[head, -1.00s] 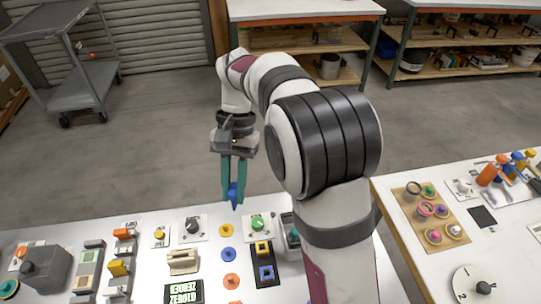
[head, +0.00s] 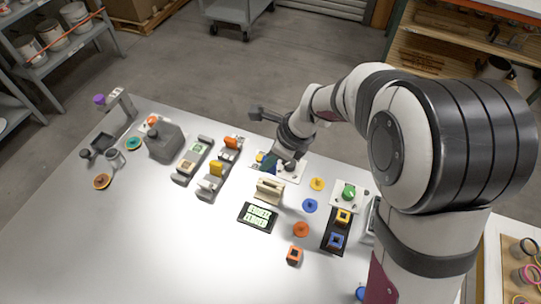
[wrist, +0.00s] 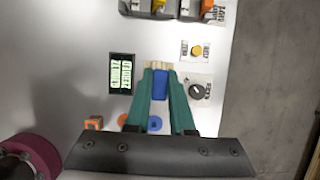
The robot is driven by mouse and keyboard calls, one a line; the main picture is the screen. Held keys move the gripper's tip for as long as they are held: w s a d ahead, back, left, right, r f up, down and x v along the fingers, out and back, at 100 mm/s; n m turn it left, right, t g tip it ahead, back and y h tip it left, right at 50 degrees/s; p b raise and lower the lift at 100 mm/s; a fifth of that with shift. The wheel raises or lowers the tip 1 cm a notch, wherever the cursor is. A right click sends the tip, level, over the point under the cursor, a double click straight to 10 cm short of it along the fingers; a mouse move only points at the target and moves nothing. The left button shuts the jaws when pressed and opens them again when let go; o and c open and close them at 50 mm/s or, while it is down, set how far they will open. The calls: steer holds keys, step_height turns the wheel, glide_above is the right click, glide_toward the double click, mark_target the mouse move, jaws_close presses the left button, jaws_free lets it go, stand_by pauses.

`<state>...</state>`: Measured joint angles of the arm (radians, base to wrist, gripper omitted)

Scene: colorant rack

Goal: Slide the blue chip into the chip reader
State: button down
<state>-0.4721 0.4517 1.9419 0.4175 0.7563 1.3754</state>
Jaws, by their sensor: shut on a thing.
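My gripper (wrist: 160,80) is shut on the blue chip (wrist: 160,86), which sits between its two green fingers in the wrist view. In the head view my gripper (head: 270,168) is over the back middle of the table, and the chip is hard to make out there. The chip reader is a beige block (head: 268,190) just in front of the fingers in the head view. In the wrist view the reader (wrist: 157,65) shows partly beyond the fingertips, in line with the chip. Whether the chip touches it or is in its slot, I cannot tell.
A display with green characters (head: 258,215) lies in front of the reader. A black knob (wrist: 197,91) and a yellow button (wrist: 196,50) are beside my fingers. Blue (head: 310,205) and orange (head: 301,229) discs lie to the right. The front left of the table is clear.

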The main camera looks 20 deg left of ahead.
mark_target(268, 172)
steer(key=shift+f, duration=2.5)
steer(key=shift+f, duration=1.8)
steer(key=c, duration=0.7)
jaws_free()
steer(key=v, duration=1.5)
steer(key=shift+d+r, duration=0.2)
steer(key=shift+r, duration=0.15)
steer(key=s+d+r+n+h, duration=0.2)
steer(key=s+d+r+n, duration=0.1)
steer(key=s+d+n, duration=0.9)
steer(key=s+d, duration=0.4)
steer(key=s, duration=0.4)
steer(key=shift+r+h, duration=0.2)
steer(key=shift+h, duration=0.2)
